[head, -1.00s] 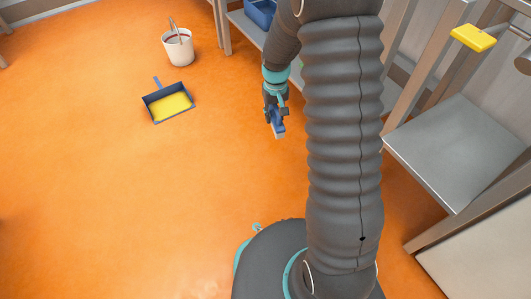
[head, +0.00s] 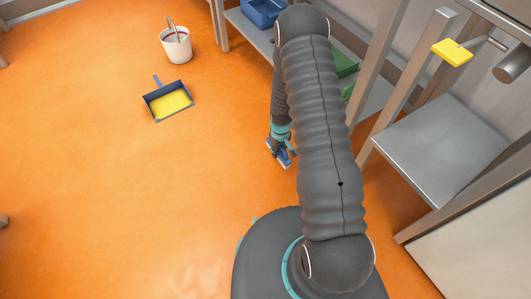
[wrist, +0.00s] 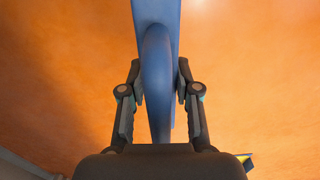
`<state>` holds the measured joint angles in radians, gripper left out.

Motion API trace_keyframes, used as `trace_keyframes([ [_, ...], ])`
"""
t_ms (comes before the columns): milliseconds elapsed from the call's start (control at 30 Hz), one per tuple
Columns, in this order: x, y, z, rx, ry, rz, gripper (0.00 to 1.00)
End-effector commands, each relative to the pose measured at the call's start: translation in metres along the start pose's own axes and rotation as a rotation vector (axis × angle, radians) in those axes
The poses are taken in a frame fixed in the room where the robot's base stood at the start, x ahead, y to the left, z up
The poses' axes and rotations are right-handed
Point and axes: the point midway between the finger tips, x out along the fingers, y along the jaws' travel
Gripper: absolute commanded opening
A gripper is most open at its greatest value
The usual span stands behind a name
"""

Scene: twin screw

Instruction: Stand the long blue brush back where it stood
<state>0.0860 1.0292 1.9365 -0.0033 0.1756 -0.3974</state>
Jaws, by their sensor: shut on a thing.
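My gripper (head: 280,148) is low over the floor beside my arm in the head view, shut on the long blue brush (head: 281,157). Only a short blue part of the brush shows there; my arm hides some of the area. In the wrist view my gripper (wrist: 160,90) has its fingers on both sides of the blue brush (wrist: 157,60), which runs from between the fingers up to the top edge of the picture. Its far end is out of that view. I cannot tell whether the brush touches the floor.
A blue dustpan with a yellow inside (head: 170,102) and a white bucket (head: 176,45) stand on the open orange floor at the left. A low shelf holds a blue bin (head: 264,12) and green items (head: 345,63). A metal bench (head: 440,150) is at the right.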

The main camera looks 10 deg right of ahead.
Motion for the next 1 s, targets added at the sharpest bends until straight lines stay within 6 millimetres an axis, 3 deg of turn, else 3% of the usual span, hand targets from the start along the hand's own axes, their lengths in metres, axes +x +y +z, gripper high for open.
trace_keyframes([
  [200, 0.027, -0.014, -0.041, -0.002, 0.000, 0.000, 0.00],
  [400, 0.040, -0.021, -0.064, 0.000, 0.000, 0.000, 0.00],
  [567, 0.046, -0.023, -0.067, 0.001, -0.001, 0.000, 0.00],
  [833, 0.080, -0.023, -0.067, 0.001, -0.001, 0.000, 0.00],
  [1000, 0.082, -0.023, -0.068, 0.001, 0.001, 0.000, 0.00],
])
